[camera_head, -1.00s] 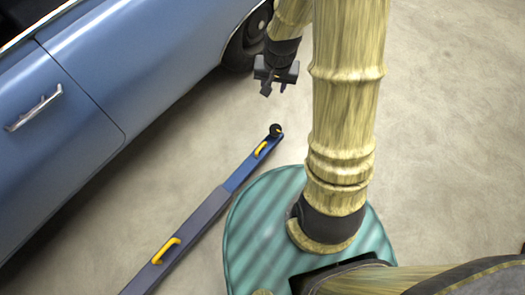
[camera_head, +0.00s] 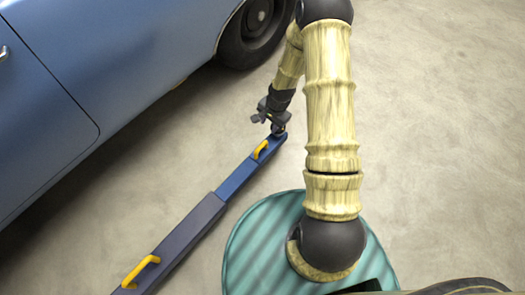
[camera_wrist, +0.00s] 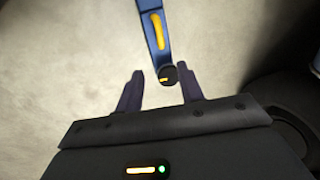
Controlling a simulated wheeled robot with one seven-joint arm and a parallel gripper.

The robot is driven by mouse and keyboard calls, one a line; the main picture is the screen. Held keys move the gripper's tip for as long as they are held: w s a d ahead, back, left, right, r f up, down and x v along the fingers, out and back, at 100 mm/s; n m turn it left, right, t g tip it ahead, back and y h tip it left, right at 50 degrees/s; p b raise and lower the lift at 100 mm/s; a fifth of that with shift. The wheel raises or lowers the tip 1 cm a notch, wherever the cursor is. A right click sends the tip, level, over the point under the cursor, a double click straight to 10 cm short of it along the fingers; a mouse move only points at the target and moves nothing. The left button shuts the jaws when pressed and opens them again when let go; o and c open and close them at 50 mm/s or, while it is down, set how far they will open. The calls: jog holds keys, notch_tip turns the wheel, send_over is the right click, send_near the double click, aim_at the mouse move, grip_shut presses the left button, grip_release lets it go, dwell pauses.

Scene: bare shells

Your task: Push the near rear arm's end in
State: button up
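The rear arm is a long bar lying over the floor beside the blue car. Its blue inner section (camera_head: 240,178) slides out of a grey-blue sleeve (camera_head: 185,234) and carries a yellow handle (camera_head: 260,149). A round black pad (camera_wrist: 168,75) sits at the arm's end. My gripper (camera_head: 272,121) is just above that end in the head view and partly hides it. In the wrist view my gripper (camera_wrist: 160,82) has its two fingers apart, with the pad a little beyond and between their tips. I cannot tell whether they touch.
The blue car (camera_head: 90,80) stands close along the left, with its wheel (camera_head: 255,30) near my arm. A second yellow handle (camera_head: 141,271) is on the sleeve. The concrete floor (camera_head: 440,130) at right is clear.

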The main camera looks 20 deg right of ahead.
aim_at(262, 146)
jog(key=shift+w+f, duration=0.1)
jog(key=shift+f, duration=0.4)
jog(key=w+f+b, duration=0.1)
jog(key=f+b, duration=0.1)
jog(key=f, duration=0.3)
jog(key=a+f+b, duration=0.1)
jog(key=f+b, duration=0.2)
jog(key=f, duration=0.3)
jog(key=w+a+f+b, duration=0.1)
jog(key=f+b, duration=0.1)
jog(key=f, duration=0.4)
jog(key=shift+w+b, duration=0.35)
jog(key=shift+b, duration=0.05)
grip_shut()
